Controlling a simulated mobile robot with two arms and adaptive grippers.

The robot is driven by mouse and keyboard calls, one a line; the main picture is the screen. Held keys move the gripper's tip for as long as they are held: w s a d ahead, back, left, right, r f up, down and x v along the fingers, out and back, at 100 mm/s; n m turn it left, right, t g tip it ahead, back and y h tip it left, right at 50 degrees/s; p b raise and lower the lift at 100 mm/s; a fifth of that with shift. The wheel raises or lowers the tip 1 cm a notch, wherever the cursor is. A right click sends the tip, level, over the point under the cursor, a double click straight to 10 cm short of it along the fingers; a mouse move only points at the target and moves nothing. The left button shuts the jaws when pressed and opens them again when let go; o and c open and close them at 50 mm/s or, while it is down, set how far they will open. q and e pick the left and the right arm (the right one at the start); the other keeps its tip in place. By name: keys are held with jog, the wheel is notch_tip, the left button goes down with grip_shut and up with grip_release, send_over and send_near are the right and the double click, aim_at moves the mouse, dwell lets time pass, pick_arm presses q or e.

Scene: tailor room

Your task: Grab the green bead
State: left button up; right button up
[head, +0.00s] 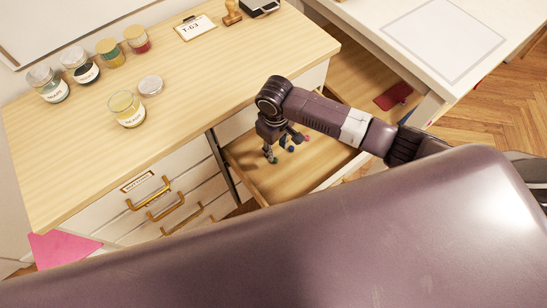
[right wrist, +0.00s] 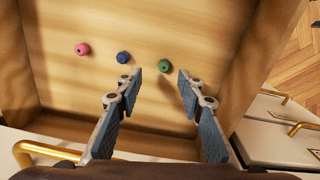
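The green bead (right wrist: 164,66) lies on the floor of an open wooden drawer (right wrist: 60,95). In the right wrist view it sits just beyond and between the tips of my right gripper (right wrist: 159,72), which is open with nothing between its fingers. A blue bead (right wrist: 123,57) and a pink bead (right wrist: 82,49) lie in a row to the left of the green one. In the head view my right gripper (head: 281,155) reaches down into the drawer (head: 258,182); the green bead cannot be made out for certain there. My left gripper is not in view.
The drawer's side walls (right wrist: 240,50) stand close around the gripper. A wooden counter (head: 190,80) holds several lidded jars, an open jar (head: 127,110) and a T-63 card (head: 195,28). Closed drawers with brass handles (head: 165,205) are below it. A red item (head: 393,97) lies in another drawer.

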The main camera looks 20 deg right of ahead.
aim_at(275, 158)
jog(key=f, duration=0.5)
jog(key=shift+s+a, duration=0.15)
jog(key=shift+a, duration=0.1)
jog(key=shift+f, duration=0.35)
jog(key=c, duration=0.7)
jog(key=shift+c, duration=0.3)
